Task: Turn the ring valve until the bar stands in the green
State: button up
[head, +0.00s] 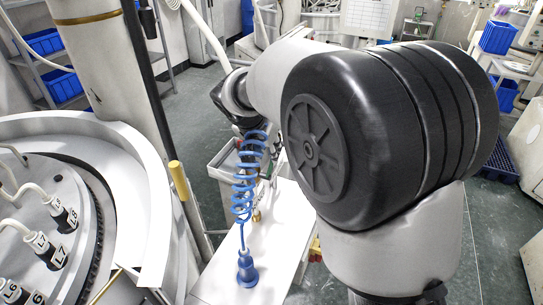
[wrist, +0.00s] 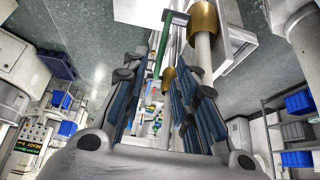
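I cannot make out a ring valve, a bar or a green zone for certain in either view. In the wrist view my gripper (wrist: 158,95) reaches up from the bottom edge, with a gap between its two dark-blue-padded fingers. It looks open, and I see nothing held. Just beyond the fingers are a narrow green strip (wrist: 163,46), a large brass collar (wrist: 204,20) on a pale rod, and a smaller brass piece (wrist: 168,76). Whether the fingers touch any of these cannot be told. In the head view my arm hides much of the middle, and the gripper is not clear.
A blue coiled hose (head: 243,185) ends in a blue bell-shaped foot (head: 247,268) over a white top (head: 285,240). Blue bins (head: 497,37) stand at the right; green floor lies between.

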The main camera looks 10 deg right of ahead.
jog(key=v, duration=0.5)
jog(key=shift+s+r, duration=0.1)
jog(key=shift+r, duration=0.1)
jog(key=s+d+f+n+y+b, duration=0.1)
jog(key=s+f+n+b, duration=0.1)
jog(key=s+f+b, duration=0.4)
jog(key=s+d+f+n+y+b, duration=0.1)
jog(key=s+f+b, duration=0.4)
jog(key=s, duration=1)
jog(key=s+d+f+n+y+b, duration=0.1)
jog(key=s+f+n+b, duration=0.3)
jog(key=s+f+b, duration=0.2)
jog(key=s+f, duration=0.2)
jog(key=s, duration=0.2)
jog(key=shift+s+d+f+y+b, duration=0.15)
jog(key=shift+d+f+y+b, duration=0.05)
jog(key=shift+d+y+b, duration=0.15)
jog(key=shift+a, duration=0.2)
dwell(1.8)
